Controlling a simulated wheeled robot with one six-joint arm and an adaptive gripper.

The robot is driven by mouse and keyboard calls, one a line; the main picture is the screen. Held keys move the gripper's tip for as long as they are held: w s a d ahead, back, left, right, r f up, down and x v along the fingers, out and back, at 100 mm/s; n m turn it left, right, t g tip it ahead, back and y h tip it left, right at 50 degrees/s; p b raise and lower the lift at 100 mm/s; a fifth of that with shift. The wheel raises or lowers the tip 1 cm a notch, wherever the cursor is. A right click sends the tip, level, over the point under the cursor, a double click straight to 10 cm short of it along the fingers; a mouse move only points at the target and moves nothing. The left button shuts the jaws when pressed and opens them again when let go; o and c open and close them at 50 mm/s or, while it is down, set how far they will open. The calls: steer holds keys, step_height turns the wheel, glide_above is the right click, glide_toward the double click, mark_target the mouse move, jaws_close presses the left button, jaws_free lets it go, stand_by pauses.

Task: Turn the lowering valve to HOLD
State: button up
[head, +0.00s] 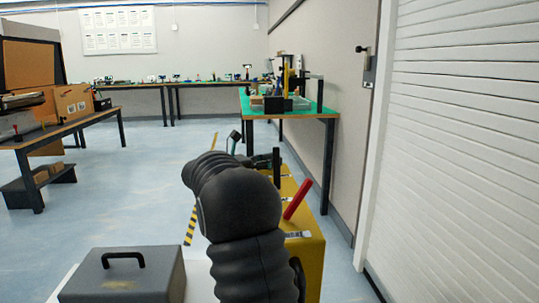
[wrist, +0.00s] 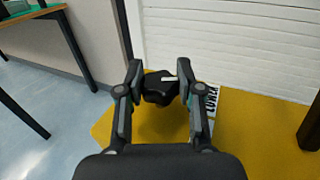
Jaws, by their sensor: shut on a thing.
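A black knob with a white pointer mark (wrist: 160,90) sits on a yellow surface (wrist: 155,125) in the wrist view; I take it to be the lowering valve. My gripper (wrist: 160,76) has one finger on each side of the knob and is shut on it. The white pointer lies roughly sideways in the picture. A label plate (wrist: 205,100) is partly hidden behind the right finger, and I cannot read its wording. In the head view, my dark arm covers the knob and most of my gripper.
In the head view, a yellow housing (head: 312,262) with a red lever (head: 297,199) stands beside my arm. A grey case (head: 122,278) is at the lower left. A white shutter (head: 460,120) closes off the right. Open blue floor (head: 120,195) lies to the left.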

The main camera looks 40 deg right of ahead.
steer(key=shift+w+r+m+g+p, duration=0.15)
steer(key=shift+r+m+g+p, duration=0.15)
steer(key=shift+m+g+p, duration=0.65)
steer(key=shift+f+m+g+y+p, duration=0.1)
steer(key=shift+m+g+y+p, duration=0.25)
steer(key=shift+g+p, duration=0.4)
steer(key=m+g, duration=0.1)
steer(key=g+y, duration=0.1)
steer(key=g, duration=0.1)
steer(key=shift+f+m+y, duration=0.2)
steer(key=shift+m+y, duration=0.05)
steer(key=shift+m, duration=0.15)
steer(key=shift+m+g+y, duration=0.7)
steer(key=shift+m+g, duration=0.1)
steer(key=shift+g, duration=0.2)
steer(key=o, duration=1.2)
steer(key=shift+r, duration=0.1)
